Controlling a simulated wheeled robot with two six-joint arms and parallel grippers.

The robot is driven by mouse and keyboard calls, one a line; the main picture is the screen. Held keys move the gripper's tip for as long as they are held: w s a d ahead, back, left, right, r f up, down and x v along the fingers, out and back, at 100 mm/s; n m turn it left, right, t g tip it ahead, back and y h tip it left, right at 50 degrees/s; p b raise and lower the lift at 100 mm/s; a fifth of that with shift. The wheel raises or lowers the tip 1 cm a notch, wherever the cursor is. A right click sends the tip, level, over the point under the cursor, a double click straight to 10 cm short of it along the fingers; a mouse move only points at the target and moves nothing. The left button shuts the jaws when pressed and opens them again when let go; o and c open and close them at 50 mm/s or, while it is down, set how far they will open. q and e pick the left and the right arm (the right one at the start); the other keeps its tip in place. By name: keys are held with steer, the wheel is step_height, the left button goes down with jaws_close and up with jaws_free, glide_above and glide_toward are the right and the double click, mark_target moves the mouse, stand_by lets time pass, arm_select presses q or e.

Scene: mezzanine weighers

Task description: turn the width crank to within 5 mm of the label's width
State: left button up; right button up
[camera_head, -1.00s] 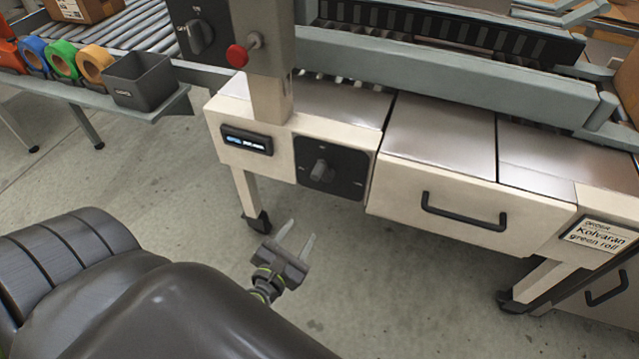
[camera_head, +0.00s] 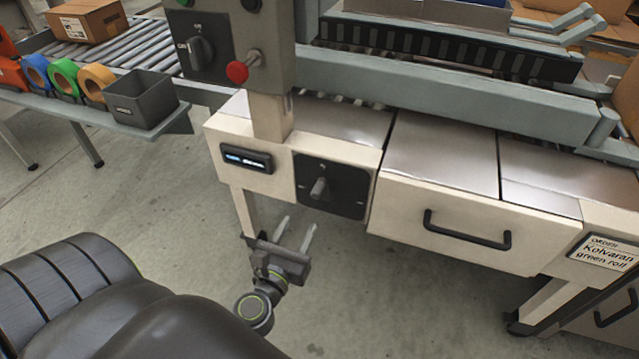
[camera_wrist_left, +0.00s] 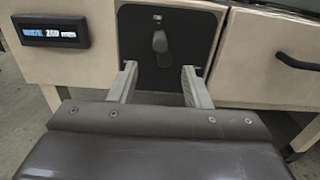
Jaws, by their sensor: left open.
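The width crank (camera_head: 318,188) is a small grey knob on a black square plate (camera_head: 345,198) on the front of the cream machine. In the left wrist view the crank (camera_wrist_left: 160,42) appears beyond and above the fingertips. A small display (camera_head: 247,160) sits left of the plate; in the left wrist view it (camera_wrist_left: 50,32) seems to read a width near 260 mm, though the digits are blurred. My left gripper (camera_head: 297,224) is open and empty, below and in front of the crank, apart from it. My right gripper is not in view.
A drawer with a black handle (camera_head: 466,229) is right of the crank plate. An order card (camera_head: 606,250) reads "Kolvaran green roll". A grey control post with a red button (camera_head: 237,72) rises above. Coloured tape rolls (camera_head: 64,78) and a grey bin (camera_head: 140,95) are at left.

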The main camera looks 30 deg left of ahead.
mark_target(321, 184)
arm_select(q)
steer(key=p+x, duration=0.2)
steer(key=x, duration=1.1)
steer(key=shift+w+d+r, duration=0.1)
steer(key=shift+w, duration=0.4)
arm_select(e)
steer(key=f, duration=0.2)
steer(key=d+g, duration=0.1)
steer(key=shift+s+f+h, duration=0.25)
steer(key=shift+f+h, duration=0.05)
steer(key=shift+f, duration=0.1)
arm_select(q)
steer(key=c, duration=0.9)
